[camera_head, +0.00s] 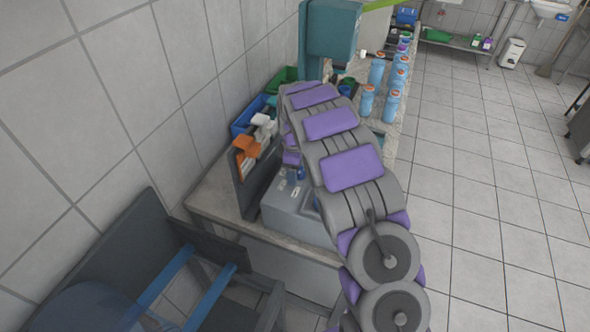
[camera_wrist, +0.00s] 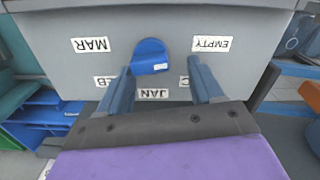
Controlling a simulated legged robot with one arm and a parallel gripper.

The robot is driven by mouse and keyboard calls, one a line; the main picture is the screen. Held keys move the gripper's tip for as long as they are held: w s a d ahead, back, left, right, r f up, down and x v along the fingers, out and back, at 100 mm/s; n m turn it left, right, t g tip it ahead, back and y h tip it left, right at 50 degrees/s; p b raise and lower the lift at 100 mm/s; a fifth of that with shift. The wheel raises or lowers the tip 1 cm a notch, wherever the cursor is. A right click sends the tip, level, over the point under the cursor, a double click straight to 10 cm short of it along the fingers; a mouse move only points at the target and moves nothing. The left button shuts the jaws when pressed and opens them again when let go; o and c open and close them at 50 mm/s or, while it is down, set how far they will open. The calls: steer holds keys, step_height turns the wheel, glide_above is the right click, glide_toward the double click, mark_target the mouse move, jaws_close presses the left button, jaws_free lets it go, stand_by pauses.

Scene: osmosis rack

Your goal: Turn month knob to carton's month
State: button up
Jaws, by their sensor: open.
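In the wrist view, the blue month knob (camera_wrist: 150,50) sits on the face of a grey box (camera_wrist: 240,25). Labels around it appear upside down: MAR (camera_wrist: 90,44), EMPTY (camera_wrist: 212,44), JAN (camera_wrist: 153,93), and two partly hidden ones, one ending in "EB" and one showing a "C". A small white tag is on the knob's lower edge. My gripper (camera_wrist: 162,72) is open, its blue fingers pointing at the box face. In the head view, orange and white cartons (camera_head: 246,145) stand beside the box; no month is readable.
The grey box (camera_head: 283,208) stands on a counter (camera_head: 220,205) against the tiled wall. A dark upright panel (camera_head: 247,195) is left of it. Blue-bodied bottles (camera_head: 367,102) line the counter behind. The floor at right is free.

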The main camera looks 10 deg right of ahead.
steer(key=shift+d, duration=0.15)
steer(key=shift+c, duration=0.7)
steer(key=d, duration=0.2)
steer(key=shift+d, duration=0.3)
steer(key=c, duration=0.4)
steer(key=shift+a+r, duration=0.1)
steer(key=c, duration=0.3)
steer(key=shift+a, duration=0.45)
steer(key=shift+c, duration=1.1)
